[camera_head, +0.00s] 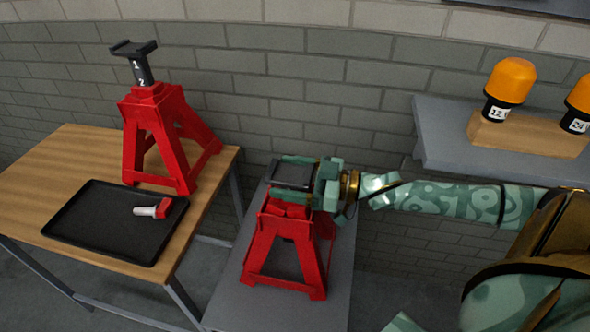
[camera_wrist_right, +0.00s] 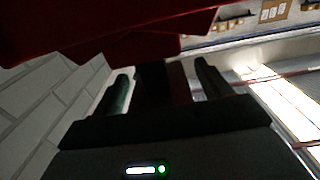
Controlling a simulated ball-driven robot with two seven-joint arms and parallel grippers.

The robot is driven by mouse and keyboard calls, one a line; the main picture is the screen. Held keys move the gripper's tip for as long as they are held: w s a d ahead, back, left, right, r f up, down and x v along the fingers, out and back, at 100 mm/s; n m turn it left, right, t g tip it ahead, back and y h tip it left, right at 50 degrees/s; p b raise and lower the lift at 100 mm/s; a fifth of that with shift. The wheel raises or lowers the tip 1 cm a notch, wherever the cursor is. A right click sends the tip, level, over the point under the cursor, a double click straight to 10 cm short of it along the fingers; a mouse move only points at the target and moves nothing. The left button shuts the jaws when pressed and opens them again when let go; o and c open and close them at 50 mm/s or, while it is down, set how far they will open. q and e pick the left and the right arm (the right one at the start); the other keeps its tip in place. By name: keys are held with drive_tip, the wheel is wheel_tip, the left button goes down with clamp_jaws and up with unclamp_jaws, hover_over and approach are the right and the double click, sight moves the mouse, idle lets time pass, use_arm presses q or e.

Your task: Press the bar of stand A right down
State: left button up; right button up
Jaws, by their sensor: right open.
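Two red jack stands are in the head view; no letter shows on either. One stand (camera_head: 278,250) is on the grey bench, with its black bar head (camera_head: 291,173) low over the red body. My right gripper (camera_head: 283,178) is open, with its fingers on either side of this head; contact is unclear. In the right wrist view, a dark post (camera_wrist_right: 163,82) is between the two fingers (camera_wrist_right: 162,85), with the red body (camera_wrist_right: 90,28) above. The other stand (camera_head: 160,140) is on the wooden table; its bar (camera_head: 141,68) is raised, showing 1 and 2. My left gripper is not in view.
A black tray (camera_head: 85,222) on the wooden table (camera_head: 40,180) holds a red-and-grey part (camera_head: 160,208). A grey shelf (camera_head: 440,140) at right carries a wooden block (camera_head: 520,135) with orange-capped items (camera_head: 510,80) marked 12 and 24. A brick wall is behind.

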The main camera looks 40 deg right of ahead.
drive_tip(key=shift+d, duration=0.1)
use_arm(q)
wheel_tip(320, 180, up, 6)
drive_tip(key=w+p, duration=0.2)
drive_tip(key=p, duration=0.4)
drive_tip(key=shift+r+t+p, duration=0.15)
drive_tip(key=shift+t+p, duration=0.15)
use_arm(e)
drive_tip(key=v, duration=1.6)
drive_tip(key=shift+s+d, duration=0.1)
drive_tip(key=s+d+f+m+h, duration=0.25)
drive_tip(key=d+f+h, duration=0.4)
drive_tip(key=f, duration=0.55)
drive_tip(key=s+f+m+g+h, duration=0.1)
drive_tip(key=s+f+g+h, duration=0.15)
drive_tip(key=s+f, duration=0.55)
drive_tip(key=s+f+m+g+h, duration=0.2)
drive_tip(key=s+f+h, duration=0.1)
drive_tip(key=f, duration=0.9)
drive_tip(key=s+a+f+g, duration=0.4)
drive_tip(key=s+a+f, duration=0.3)
drive_tip(key=s+a, duration=0.3)
drive_tip(key=s+a+f+n+g, duration=0.1)
drive_tip(key=s+a+f+g, duration=0.4)
drive_tip(key=s+a+f, duration=0.3)
drive_tip(key=s+a, duration=0.2)
drive_tip(key=shift+s+a, duration=0.3)
